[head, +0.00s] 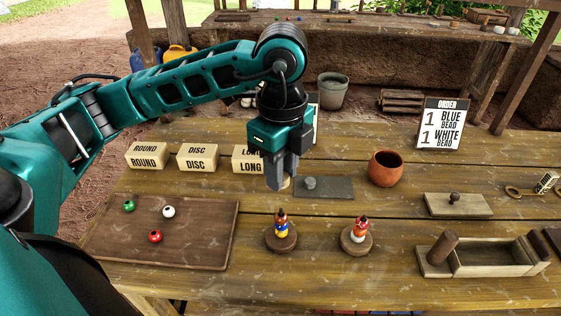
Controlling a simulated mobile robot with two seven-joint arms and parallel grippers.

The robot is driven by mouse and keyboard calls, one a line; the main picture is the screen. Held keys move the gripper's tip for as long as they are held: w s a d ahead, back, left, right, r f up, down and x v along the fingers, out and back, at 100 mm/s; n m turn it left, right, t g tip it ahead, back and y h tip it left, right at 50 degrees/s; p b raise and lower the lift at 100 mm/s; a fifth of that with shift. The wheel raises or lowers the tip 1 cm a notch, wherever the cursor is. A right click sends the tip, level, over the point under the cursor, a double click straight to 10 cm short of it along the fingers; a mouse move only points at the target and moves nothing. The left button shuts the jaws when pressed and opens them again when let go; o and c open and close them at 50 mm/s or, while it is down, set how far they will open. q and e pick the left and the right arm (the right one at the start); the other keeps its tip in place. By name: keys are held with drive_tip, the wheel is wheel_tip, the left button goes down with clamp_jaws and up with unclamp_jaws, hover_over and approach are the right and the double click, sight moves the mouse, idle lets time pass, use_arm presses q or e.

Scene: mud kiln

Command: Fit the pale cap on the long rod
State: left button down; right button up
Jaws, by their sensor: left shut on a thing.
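My left gripper (280,184) points straight down over the middle of the table, in front of the block marked LONG (247,159). It is shut on a small pale piece, apparently the pale cap (287,183), of which only a sliver shows at the fingertips. The fingers hide the rest. I cannot make out the long rod for certain; the gripper may cover it. My right gripper is not in view.
A dark slate (335,188) with a grey knob (310,183) lies just right of the gripper.

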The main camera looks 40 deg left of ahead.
use_arm(q)
drive_tip(key=shift+f, duration=0.15)
drive_tip(key=b, duration=0.4)
hover_over(281, 209)
wheel_tip(281, 209, down, 4)
drive_tip(key=shift+f, duration=0.1)
drive_tip(key=shift+f+b, duration=0.35)
drive_tip(key=shift+f, duration=0.25)
drive_tip(key=shift+f+b, duration=0.25)
drive_tip(key=shift+b, duration=0.05)
idle(0.7)
drive_tip(key=shift+f+b, duration=0.85)
drive_tip(key=shift+f, duration=0.2)
idle(0.8)
idle(0.6)
